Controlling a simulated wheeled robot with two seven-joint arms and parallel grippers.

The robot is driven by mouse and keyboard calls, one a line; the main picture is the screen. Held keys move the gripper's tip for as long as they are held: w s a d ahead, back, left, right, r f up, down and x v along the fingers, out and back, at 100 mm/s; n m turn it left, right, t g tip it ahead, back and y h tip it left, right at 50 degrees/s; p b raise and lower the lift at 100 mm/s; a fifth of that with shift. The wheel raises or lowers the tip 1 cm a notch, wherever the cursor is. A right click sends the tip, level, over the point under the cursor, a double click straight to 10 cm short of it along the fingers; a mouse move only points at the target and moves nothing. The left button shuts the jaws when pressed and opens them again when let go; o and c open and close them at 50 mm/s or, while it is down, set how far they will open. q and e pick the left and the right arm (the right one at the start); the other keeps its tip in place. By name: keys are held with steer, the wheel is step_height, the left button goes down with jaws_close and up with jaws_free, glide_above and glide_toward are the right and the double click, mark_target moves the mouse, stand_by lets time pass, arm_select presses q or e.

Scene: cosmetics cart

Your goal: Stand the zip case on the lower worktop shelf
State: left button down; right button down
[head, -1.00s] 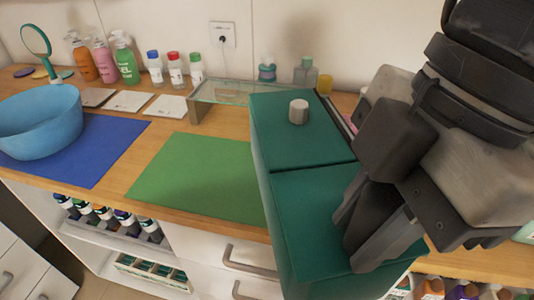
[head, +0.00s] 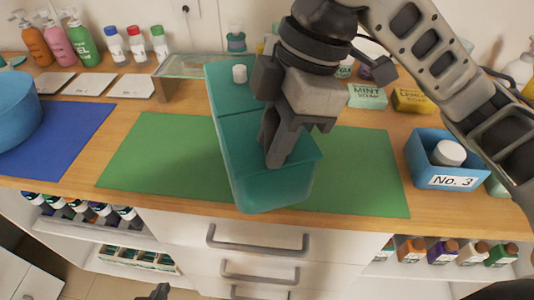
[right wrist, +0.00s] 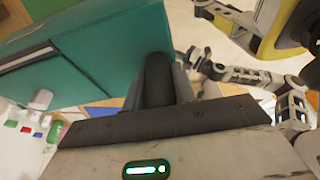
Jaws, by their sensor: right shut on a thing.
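The teal zip case (head: 235,150) is a long box with a seam across it and a small white cylinder (head: 239,74) near its far end. My right gripper (head: 275,152) is shut on the case's right part, and it also shows in the right wrist view (right wrist: 160,85). The case is tilted above the green mat, its near end over the worktop's front edge. A low glass shelf (head: 195,65) stands at the worktop's back, partly behind the case. Open shelves (head: 85,235) lie below the worktop. My left gripper (head: 157,292) barely shows at the bottom edge; its jaws are unclear.
The green mat (head: 150,155) is bare around the case. A blue mat (head: 85,135) and blue basin (head: 15,105) are at left. Several pump and capped bottles line the back. A blue No. 3 bin (head: 440,175) and soap boxes are at right. Drawers (head: 260,240) are below.

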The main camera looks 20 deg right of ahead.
steer(key=shift+w+a+f, duration=0.1)
steer(key=shift+w+f, duration=0.75)
steer(key=shift+f, duration=0.15)
steer(key=shift+w+f, duration=0.2)
steer(key=shift+f, duration=0.75)
steer(key=shift+w+f, duration=0.15)
steer(key=shift+f, duration=0.8)
steer(key=shift+f, duration=0.1)
steer(key=c, duration=1.2)
jaws_free()
steer(key=shift+o, duration=0.4)
